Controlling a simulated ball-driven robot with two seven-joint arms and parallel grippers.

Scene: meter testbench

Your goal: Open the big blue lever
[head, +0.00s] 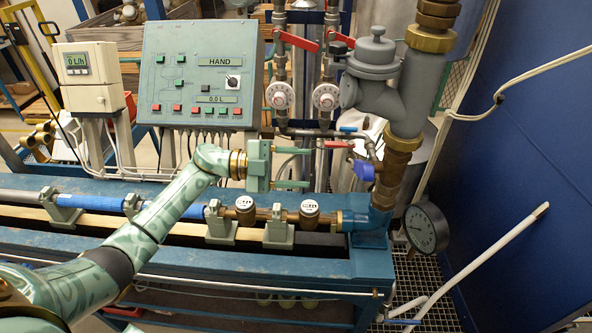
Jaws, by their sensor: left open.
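A blue valve handle (363,170) sits on the thin piping just left of the thick grey and brass vertical pipe. It is the largest blue handle I can see, and its exact shape is hard to make out. A much smaller blue handle (348,129) sits above it. My left gripper (304,167) is open and empty, its two green fingers spread one above the other and pointing right. It is to the left of the blue handle, at about the same height in the picture, and apart from it. My right gripper is not in view.
Red levers (298,41) and round white meters (326,97) stand behind. A control panel (200,75) is at the back left. The blue bench (290,270) carries a pipe with brass meters (246,204) below my gripper. A gauge (426,228) and white pole (490,262) are at right.

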